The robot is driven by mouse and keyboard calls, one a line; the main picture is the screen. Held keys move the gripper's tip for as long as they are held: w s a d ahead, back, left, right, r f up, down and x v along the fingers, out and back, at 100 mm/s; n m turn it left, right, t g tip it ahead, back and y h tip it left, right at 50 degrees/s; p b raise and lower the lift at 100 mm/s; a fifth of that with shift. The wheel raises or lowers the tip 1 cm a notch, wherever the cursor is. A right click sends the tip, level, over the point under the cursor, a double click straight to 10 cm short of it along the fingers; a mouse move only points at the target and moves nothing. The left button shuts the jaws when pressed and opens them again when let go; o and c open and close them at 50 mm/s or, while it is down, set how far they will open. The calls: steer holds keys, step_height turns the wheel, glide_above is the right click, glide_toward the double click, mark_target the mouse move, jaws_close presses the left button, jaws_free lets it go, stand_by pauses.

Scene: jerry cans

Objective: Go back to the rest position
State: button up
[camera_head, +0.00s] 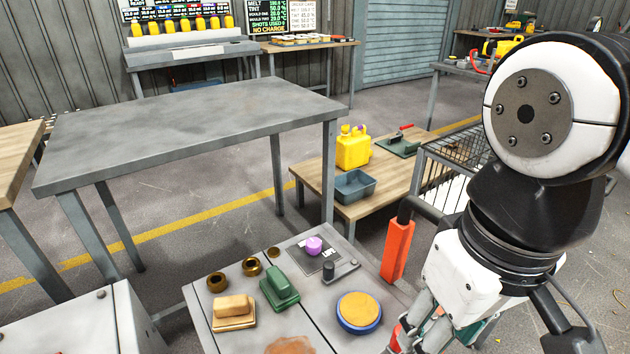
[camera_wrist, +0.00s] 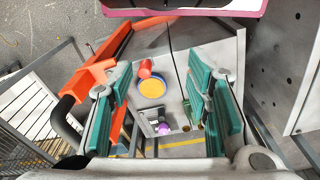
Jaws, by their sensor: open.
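My gripper (camera_wrist: 162,95) is open and empty in the wrist view, with its green-padded fingers apart. Through the gap I see the grey cart top (camera_wrist: 180,72) below, with a round yellow-topped disc (camera_wrist: 152,88) and a red cylindrical object (camera_wrist: 145,68). In the head view my gripper (camera_head: 428,328) hangs at the lower right, partly cut off by the bottom edge, beside the cart's right side. My arm rises above it along the right edge. No object is held.
The cart carries a yellow disc (camera_head: 359,310), green block (camera_head: 280,287), tan block (camera_head: 234,311) and purple knob (camera_head: 314,244). An orange handle post (camera_head: 397,250) stands close to my gripper. A yellow jerry can (camera_head: 353,148) and blue-grey bin (camera_head: 354,186) stand on a low table. The grey table (camera_head: 190,120) is bare.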

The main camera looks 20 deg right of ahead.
stand_by(0.3)
step_height(320, 180, up, 22)
steer(key=t+p, duration=0.3)
steer(key=p, duration=1.7)
steer(key=shift+r+t+p, duration=0.2)
steer(key=shift+t+p, duration=0.1)
steer(key=shift+a, duration=0.1)
